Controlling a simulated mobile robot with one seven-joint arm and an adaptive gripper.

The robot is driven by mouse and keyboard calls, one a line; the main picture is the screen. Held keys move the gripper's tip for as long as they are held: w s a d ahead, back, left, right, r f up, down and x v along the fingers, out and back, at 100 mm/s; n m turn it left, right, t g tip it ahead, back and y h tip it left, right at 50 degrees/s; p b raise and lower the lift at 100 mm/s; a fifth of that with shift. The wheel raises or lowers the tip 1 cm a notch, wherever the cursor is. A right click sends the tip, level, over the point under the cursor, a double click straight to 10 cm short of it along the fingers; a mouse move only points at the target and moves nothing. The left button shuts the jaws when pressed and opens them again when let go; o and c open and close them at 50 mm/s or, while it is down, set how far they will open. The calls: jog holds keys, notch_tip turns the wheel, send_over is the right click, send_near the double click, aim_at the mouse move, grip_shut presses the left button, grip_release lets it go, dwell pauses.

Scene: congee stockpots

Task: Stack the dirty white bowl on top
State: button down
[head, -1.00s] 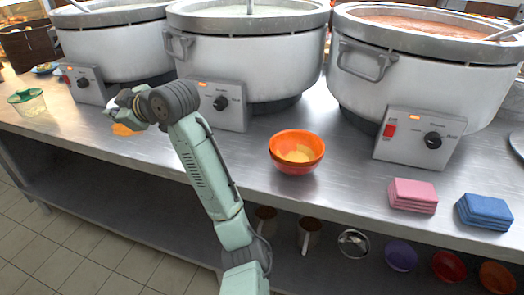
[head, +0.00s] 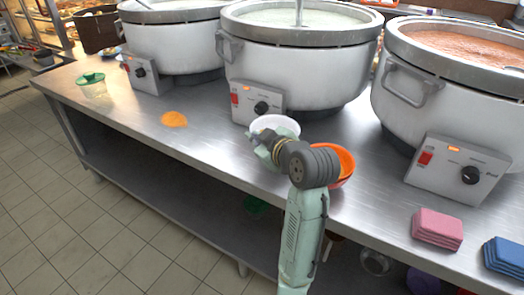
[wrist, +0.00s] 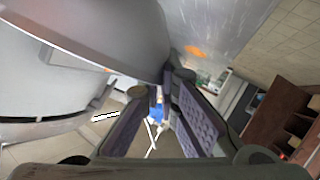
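The white bowl (head: 280,124) is in my gripper (head: 264,138), held by its rim and seemingly above the counter, left of the orange bowl. In the wrist view it is the large grey curved shape (wrist: 110,32) at the top left, its edge running between the fingers (wrist: 165,95). Its inside cannot be made out. The orange bowl (head: 346,158), with a redder bowl beneath it, stands on the counter just right of my gripper. My wrist hides much of it.
An orange spill (head: 174,119) lies on the steel counter (head: 205,130). Large stockpots (head: 300,65) line the back. A green-lidded container (head: 93,84) stands at the left. Pink sponges (head: 437,229) and blue sponges (head: 505,255) lie at the right.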

jog(key=shift+f, duration=2.05)
jog(key=shift+f, duration=0.15)
jog(key=c, duration=1.8)
grip_release()
jog(key=shift+s+r, duration=0.1)
jog(key=shift+r, duration=0.1)
jog(key=b+v, duration=0.1)
jog(key=v, duration=1.1)
